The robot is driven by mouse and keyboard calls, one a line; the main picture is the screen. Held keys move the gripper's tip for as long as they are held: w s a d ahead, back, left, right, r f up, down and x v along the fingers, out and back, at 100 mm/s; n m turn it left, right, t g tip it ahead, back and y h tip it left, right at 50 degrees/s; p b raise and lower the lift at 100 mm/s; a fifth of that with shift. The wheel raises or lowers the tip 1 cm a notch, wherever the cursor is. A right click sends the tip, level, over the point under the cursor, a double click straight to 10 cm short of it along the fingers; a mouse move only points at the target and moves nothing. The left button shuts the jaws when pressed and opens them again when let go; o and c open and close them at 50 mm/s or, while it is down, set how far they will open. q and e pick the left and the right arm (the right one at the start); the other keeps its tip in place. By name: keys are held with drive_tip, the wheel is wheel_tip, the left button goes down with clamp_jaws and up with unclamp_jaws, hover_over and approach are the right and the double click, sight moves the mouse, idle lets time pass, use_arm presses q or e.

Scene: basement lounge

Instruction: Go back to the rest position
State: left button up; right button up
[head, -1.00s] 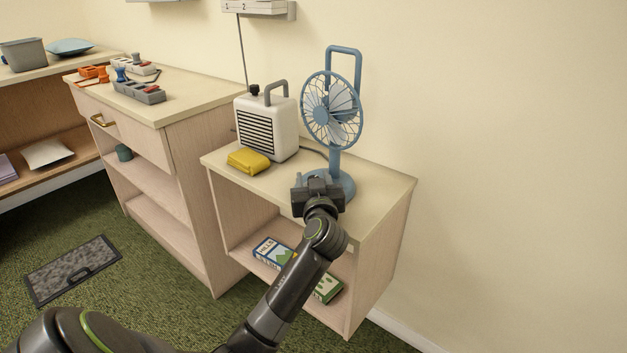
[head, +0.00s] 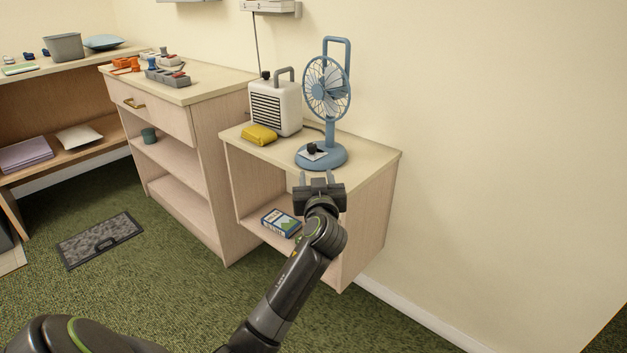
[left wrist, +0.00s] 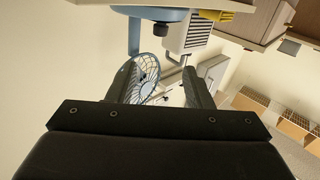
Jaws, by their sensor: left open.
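My left gripper (head: 317,180) is open and empty in the head view. It is in front of the small wooden shelf unit (head: 370,165), near its front edge. The blue fan (head: 327,92) stands upright on that unit, behind the gripper and apart from it. Its round base has a pale plate with a black knob (head: 312,149). In the left wrist view the two fingers (left wrist: 165,82) stand apart, with the fan's cage (left wrist: 142,80) showing beyond them. My right gripper is not in view.
A wider cabinet (head: 215,90) stands to the left. A grey mat (head: 100,239) lies on the green carpet, which is otherwise mostly clear.

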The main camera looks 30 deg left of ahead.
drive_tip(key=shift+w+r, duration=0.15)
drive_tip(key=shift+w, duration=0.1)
